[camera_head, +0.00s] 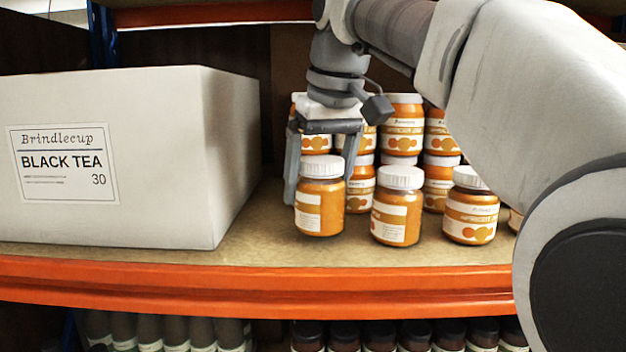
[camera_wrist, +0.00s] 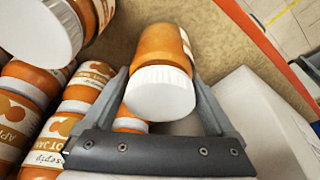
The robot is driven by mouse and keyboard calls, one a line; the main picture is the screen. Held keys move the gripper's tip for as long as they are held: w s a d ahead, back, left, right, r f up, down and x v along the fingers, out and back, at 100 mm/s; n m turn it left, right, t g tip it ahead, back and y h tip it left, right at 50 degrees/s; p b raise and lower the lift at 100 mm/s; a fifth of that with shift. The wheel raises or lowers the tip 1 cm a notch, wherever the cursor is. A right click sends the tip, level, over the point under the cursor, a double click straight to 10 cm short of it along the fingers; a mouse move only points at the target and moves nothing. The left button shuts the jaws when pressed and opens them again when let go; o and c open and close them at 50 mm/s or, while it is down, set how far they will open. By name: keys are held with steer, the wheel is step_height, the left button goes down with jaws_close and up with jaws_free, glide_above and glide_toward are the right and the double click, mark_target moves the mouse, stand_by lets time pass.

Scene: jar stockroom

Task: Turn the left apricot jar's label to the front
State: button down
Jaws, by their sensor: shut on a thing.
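The left apricot jar (camera_head: 320,207) stands upright at the front left of the jar group, orange with a white lid. A partial white label panel shows on its left side, and bare orange faces the front right. My gripper (camera_head: 320,190) reaches down from above, its fingers on either side of this jar, shut on it. In the wrist view, the jar (camera_wrist: 163,50) lies between the two fingers (camera_wrist: 165,95), its white lid toward the camera. The rest of its label is hidden.
Two more front jars, a middle one (camera_head: 397,212) and a right one (camera_head: 470,212), stand to the right. Several stacked jars (camera_head: 403,125) are behind. A white Black Tea box (camera_head: 160,190) stands at left. The orange shelf edge (camera_head: 250,285) runs along the front.

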steer(key=shift+f+b, duration=0.55)
steer(key=shift+f, duration=0.2)
steer(key=shift+r+n+y, duration=0.15)
steer(key=shift+n+y, duration=0.15)
steer(key=shift+n, duration=0.7)
steer(key=shift+r+n, duration=0.25)
steer(key=shift+n, duration=0.25)
steer(key=shift+n+g+p, duration=0.3)
steer(key=shift+n+p, duration=0.2)
steer(key=n, duration=0.1)
steer(key=n+y+p, duration=0.1)
steer(key=shift+s+a+f+n+g, duration=0.1)
steer(key=shift+s+a+n+g, duration=0.05)
steer(key=shift+n+g, duration=0.2)
steer(key=shift+f, duration=0.3)
jaws_free()
